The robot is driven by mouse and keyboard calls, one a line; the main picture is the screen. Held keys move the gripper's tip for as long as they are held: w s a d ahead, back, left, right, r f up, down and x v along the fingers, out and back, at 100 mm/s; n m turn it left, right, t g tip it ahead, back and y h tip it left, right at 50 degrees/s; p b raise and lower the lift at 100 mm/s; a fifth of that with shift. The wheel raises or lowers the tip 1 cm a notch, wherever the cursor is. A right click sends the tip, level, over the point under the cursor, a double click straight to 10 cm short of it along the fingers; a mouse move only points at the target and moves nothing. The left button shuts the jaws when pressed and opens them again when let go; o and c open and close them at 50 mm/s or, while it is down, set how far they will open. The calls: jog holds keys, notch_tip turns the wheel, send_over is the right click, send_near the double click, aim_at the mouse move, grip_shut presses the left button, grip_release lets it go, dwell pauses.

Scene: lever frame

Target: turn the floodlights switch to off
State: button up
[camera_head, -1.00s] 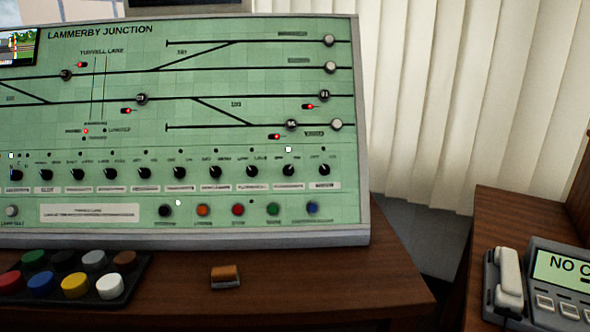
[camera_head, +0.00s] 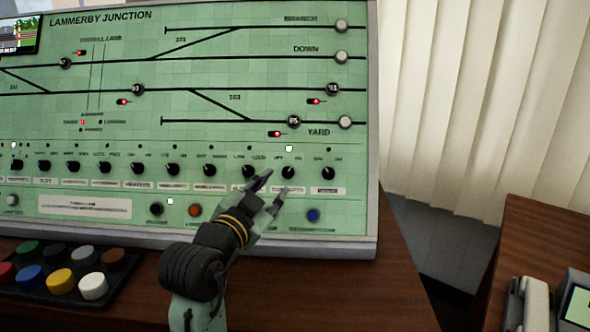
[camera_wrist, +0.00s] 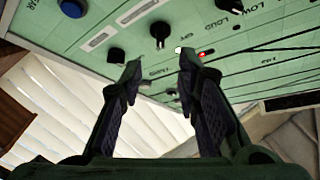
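The green control panel (camera_head: 90,150) has a row of black rotary knobs along its lower part. The small labels are blurred, so I cannot read which is floodlights. The knob second from the right (camera_head: 288,172) has an OFF mark at its upper left and a lit white lamp above it. It shows in the wrist view (camera_wrist: 160,31) beyond the fingertips. Its pointer setting is hard to tell. My gripper (camera_head: 271,188) is open and empty, just below and left of that knob. In the wrist view my gripper (camera_wrist: 159,65) has its fingers apart, with nothing between them.
The rightmost knob (camera_head: 327,173) is close by; in the wrist view it (camera_wrist: 116,55) lies near the left fingertip. A blue button (camera_head: 313,215) sits below. A tray of coloured caps (camera_head: 45,290) lies on the desk at left. A telephone (camera_head: 530,300) stands at right.

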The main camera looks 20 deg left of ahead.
aim_at(291, 169)
jog(key=w, duration=0.2)
jog(key=w+p, duration=0.1)
jog(key=w, duration=0.5)
jog(key=shift+w+d+p, duration=0.2)
jog(key=shift+d+p, duration=0.05)
jog(key=shift+p, duration=0.05)
jog(key=shift+c, duration=0.6)
jog(key=c, duration=0.4)
grip_shut()
jog(key=shift+d, duration=0.1)
